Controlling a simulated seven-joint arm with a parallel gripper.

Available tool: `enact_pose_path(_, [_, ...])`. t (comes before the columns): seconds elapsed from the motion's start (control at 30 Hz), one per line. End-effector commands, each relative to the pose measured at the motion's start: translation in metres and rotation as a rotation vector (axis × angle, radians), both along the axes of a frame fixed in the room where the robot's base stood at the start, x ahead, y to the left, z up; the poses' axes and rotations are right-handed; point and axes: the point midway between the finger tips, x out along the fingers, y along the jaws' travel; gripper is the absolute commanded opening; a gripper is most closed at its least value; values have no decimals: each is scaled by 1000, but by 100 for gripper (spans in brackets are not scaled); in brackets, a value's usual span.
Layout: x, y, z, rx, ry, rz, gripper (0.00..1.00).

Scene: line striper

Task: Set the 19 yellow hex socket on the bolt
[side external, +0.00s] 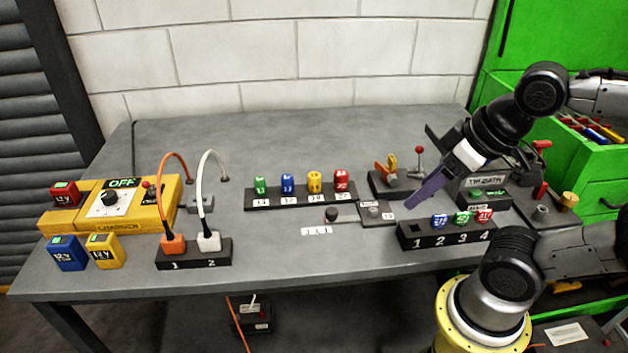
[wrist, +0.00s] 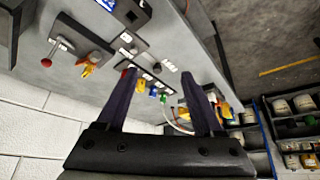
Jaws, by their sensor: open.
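The yellow socket (side external: 314,183) stands upright in a dark rack (side external: 300,200), between a blue socket (side external: 287,184) and a red socket (side external: 341,180). It also shows, small, in the wrist view (wrist: 140,86). A small grey block (side external: 378,214) in front of the rack has a raised round part on top that looks like the bolt (side external: 373,208), but it is too small to be sure. My gripper (side external: 409,205) is open and empty, tilted down to the left, right of that block in the picture. In the wrist view its two fingers (wrist: 160,76) are spread apart.
A bar with a black knob (side external: 331,213) lies left of the block. A numbered black holder (side external: 445,237) with blue, green and red pieces is close to my gripper. A clamp with a red-knobbed lever (side external: 419,152) stands behind. Open table (side external: 270,255) lies at front left.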

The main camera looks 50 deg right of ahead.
Motion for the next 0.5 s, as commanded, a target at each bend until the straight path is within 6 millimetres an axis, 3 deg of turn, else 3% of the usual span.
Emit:
enact_pose_path(0.23, [-2,0,2,118,11,-223,69])
enact_pose_path(0.37, [8,0,23,260,-2,-484,69])
enact_pose_path(0.5, [30,-1,46,409,17,-786,69])
